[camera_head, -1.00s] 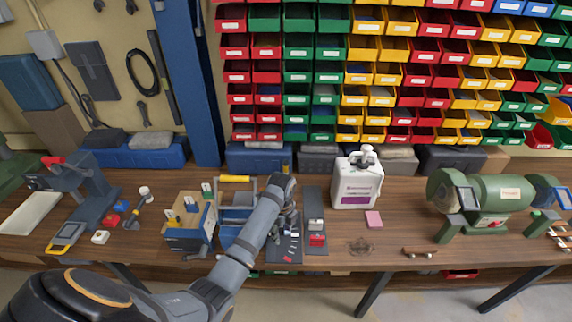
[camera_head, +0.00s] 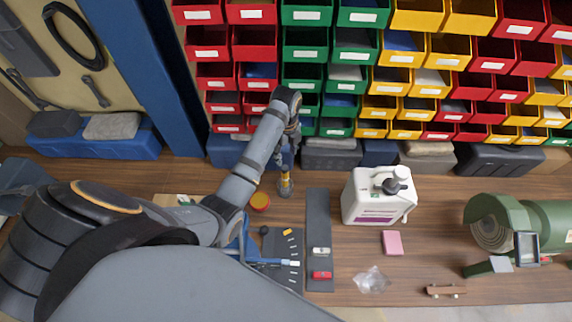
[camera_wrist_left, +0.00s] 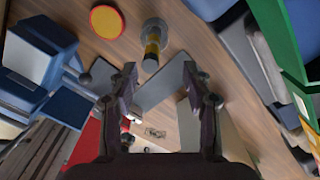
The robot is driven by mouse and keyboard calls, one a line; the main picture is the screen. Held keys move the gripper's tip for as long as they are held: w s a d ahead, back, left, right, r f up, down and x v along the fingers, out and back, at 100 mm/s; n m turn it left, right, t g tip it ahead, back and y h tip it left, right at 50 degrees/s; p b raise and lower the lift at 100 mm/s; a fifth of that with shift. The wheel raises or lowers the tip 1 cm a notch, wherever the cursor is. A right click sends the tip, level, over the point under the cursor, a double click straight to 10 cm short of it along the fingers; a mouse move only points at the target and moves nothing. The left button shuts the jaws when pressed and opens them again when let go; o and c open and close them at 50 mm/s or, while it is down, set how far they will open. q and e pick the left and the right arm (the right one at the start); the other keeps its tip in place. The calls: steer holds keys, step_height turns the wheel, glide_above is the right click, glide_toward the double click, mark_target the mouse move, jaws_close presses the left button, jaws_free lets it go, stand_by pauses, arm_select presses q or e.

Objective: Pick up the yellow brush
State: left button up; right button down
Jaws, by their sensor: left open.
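A small upright thing with a yellow middle and a grey round end (camera_head: 285,184) stands on the wooden bench (camera_head: 440,210). It looks like the yellow brush, but it is small and partly hidden by my gripper. In the left wrist view the brush (camera_wrist_left: 152,48) lies just beyond the fingertips, roughly between their lines. My left gripper (camera_wrist_left: 160,72) is open, with nothing between its fingers. In the head view the left gripper (camera_head: 289,148) hangs above and behind the brush. My right gripper is not in view.
A dark strip (camera_head: 318,225), a white jug (camera_head: 375,198) and a pink block (camera_head: 391,243) are to the right. Bins (camera_head: 305,45) rise behind. A blue case (camera_head: 235,150) stands at the bench's back.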

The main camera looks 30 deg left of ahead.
mark_target(285, 174)
arm_select(q)
steer(key=shift+s+d+f, duration=0.3)
steer(key=shift+s+f, duration=0.3)
steer(key=shift+s, duration=0.05)
steer(key=shift+s+d+f, duration=0.3)
steer(key=shift+s+f, duration=0.25)
steer(key=shift+s, duration=0.05)
steer(key=shift+w+a+f, duration=0.15)
steer(key=shift+w+f, duration=0.05)
steer(key=shift+f, duration=0.35)
steer(key=shift+w+a+f, duration=0.15)
steer(key=shift+f, duration=0.35)
step_height(285, 174, down, 2)
steer(key=shift+w+f, duration=0.15)
steer(key=shift+s+f, duration=0.2)
steer(key=shift+f, duration=0.95)
steer(key=shift+w+f, duration=0.1)
steer(key=shift+f, duration=0.3)
steer(key=c, duration=0.6)
jaws_close()
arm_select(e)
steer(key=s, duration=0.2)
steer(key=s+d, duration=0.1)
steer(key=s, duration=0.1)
